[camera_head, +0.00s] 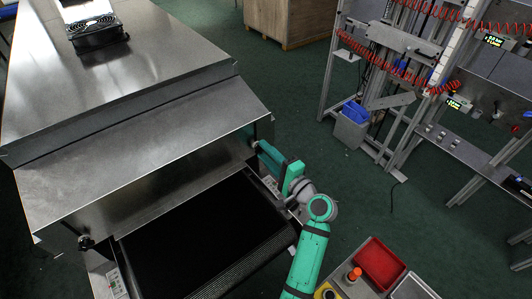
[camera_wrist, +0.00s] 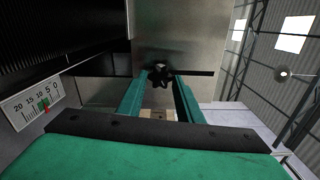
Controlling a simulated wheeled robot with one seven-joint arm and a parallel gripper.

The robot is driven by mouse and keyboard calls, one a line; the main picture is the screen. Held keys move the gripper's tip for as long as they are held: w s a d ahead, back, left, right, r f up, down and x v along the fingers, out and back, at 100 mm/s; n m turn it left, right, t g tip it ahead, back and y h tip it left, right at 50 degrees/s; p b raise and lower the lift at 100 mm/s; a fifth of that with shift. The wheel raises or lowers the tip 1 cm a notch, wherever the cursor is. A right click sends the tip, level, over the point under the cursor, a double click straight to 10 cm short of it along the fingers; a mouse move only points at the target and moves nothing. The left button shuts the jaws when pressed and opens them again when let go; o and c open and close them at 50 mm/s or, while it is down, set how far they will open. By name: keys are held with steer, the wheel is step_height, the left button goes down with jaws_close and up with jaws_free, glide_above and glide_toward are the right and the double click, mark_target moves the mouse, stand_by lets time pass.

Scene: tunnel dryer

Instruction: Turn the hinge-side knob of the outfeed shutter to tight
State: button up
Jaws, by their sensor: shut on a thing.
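A dark star-shaped knob (camera_wrist: 159,76) sits on the metal side of the dryer in the wrist view. My gripper (camera_wrist: 160,84) has a green finger on each side of it and is shut on it. In the head view my gripper (camera_head: 262,148) reaches the right side of the shutter hood (camera_head: 150,150); the knob there is hidden. A second dark knob (camera_head: 86,242) shows at the hood's left end. I cannot tell from the pictures which end is the hinge side, or how tight the held knob is.
The black conveyor belt (camera_head: 205,235) runs out under the hood. A red bin (camera_head: 380,262) stands at lower right.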

steer(key=m, duration=0.5)
steer(key=shift+f, duration=0.15)
steer(key=shift+m, duration=0.4)
steer(key=o, duration=1)
steer(key=shift+a, duration=0.1)
steer(key=v, duration=1.1)
